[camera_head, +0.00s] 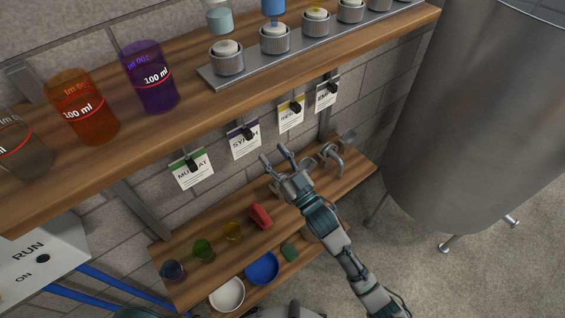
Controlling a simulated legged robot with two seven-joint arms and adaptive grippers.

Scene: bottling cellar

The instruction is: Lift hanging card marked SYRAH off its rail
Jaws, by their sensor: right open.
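The card marked SYRAH (244,143) is white with a purple top band. It hangs from a black clip under the front of the upper shelf, between the MUSCAT card (191,172) and a yellow-banded card (290,117). My right gripper (275,156) is open and empty. In the picture its fingers point up and left, just right of and below the SYRAH card, apart from it. How far it is in depth I cannot tell. My left gripper does not show clearly.
The upper wooden shelf (178,128) holds coloured beakers and a metal rack of several holders. A lower shelf (180,240) bears small cups, a red block (261,215) and metal fittings. A blue bowl (262,267) and white bowl (227,293) sit below. A steel tank (480,120) stands right.

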